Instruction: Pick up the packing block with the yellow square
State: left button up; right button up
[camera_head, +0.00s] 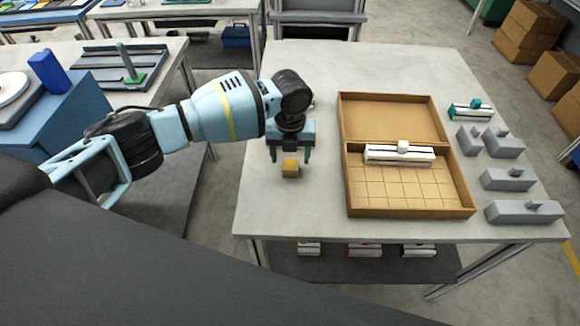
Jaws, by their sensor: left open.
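A small block with a yellow square face (290,166) stands on the pale table, left of the open box. Its lower front shows a small pale part. My left gripper (289,156) is above it, pointing down and open, with one dark green finger on each side of the block's top. Whether the fingers touch it I cannot tell. The gripper body hides part of the block's top. My right gripper is not in view.
An open brown box (352,196) with a gridded floor holds a white block (385,155) with a knob. Grey blocks (508,179) and a white-and-teal block (470,112) line the table's right side. The table's front left (290,215) is clear.

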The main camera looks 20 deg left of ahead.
aim_at(290, 164)
pick_arm(q)
jog(key=shift+s+f, duration=0.1)
jog(key=shift+f, duration=1.8)
jog(key=shift+r, duration=0.1)
jog(key=c, duration=1.4)
